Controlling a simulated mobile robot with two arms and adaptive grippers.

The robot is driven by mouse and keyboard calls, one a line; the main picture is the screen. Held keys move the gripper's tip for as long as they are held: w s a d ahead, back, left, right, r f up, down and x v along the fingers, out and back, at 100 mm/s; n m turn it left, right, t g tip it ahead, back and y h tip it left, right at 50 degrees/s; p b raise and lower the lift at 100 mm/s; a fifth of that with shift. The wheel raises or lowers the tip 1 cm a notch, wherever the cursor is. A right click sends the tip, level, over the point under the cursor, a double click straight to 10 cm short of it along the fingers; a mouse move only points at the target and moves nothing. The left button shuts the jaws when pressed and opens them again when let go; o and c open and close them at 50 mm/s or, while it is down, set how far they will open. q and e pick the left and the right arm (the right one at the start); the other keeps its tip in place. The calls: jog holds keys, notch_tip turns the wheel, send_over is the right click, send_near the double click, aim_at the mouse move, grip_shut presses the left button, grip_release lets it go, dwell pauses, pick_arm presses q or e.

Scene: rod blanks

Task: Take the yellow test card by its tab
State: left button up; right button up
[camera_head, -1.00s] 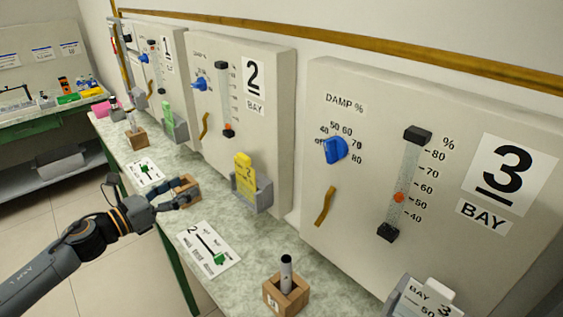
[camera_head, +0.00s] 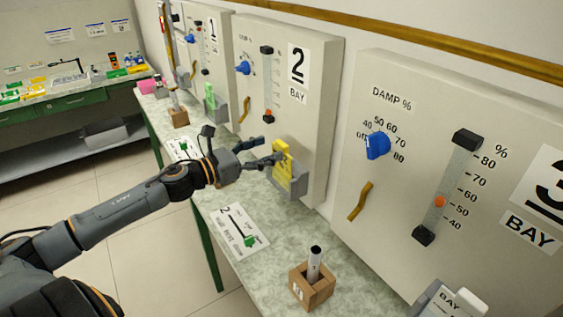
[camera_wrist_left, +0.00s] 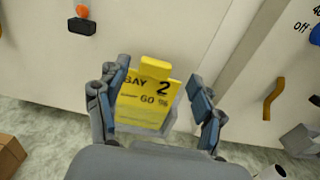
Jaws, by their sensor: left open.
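The yellow test card (camera_head: 282,160) stands upright in a grey holder (camera_head: 297,184) on the front of the bay 2 panel. In the left wrist view the card (camera_wrist_left: 143,103) reads "BAY 2" and "60 %", with its tab (camera_wrist_left: 155,63) on top. My left gripper (camera_head: 276,158) is open at the card in the head view. In the left wrist view its two fingers (camera_wrist_left: 163,98) stand apart, with the card and tab between them in the picture. I cannot tell whether a finger touches the card. My right gripper is not in view.
A printed sheet (camera_head: 238,230) lies on the counter. The bay 3 panel (camera_head: 400,180) is at right, with another card holder (camera_head: 437,300) below it. Floor is clear at left.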

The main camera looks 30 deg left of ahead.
aim_at(278, 146)
pick_arm(q)
jog(key=shift+a+f+p+x, duration=0.1)
jog(key=shift+p+x, duration=0.55)
jog(key=shift+x, duration=0.4)
jog(key=shift+a+f+p+x, duration=0.15)
jog(key=shift+p+x, duration=0.45)
jog(key=shift+x, duration=0.4)
jog(key=shift+w+d+f, duration=0.15)
jog(key=shift+w+d, duration=0.15)
jog(key=shift+w, duration=0.35)
jog(key=c, duration=1.4)
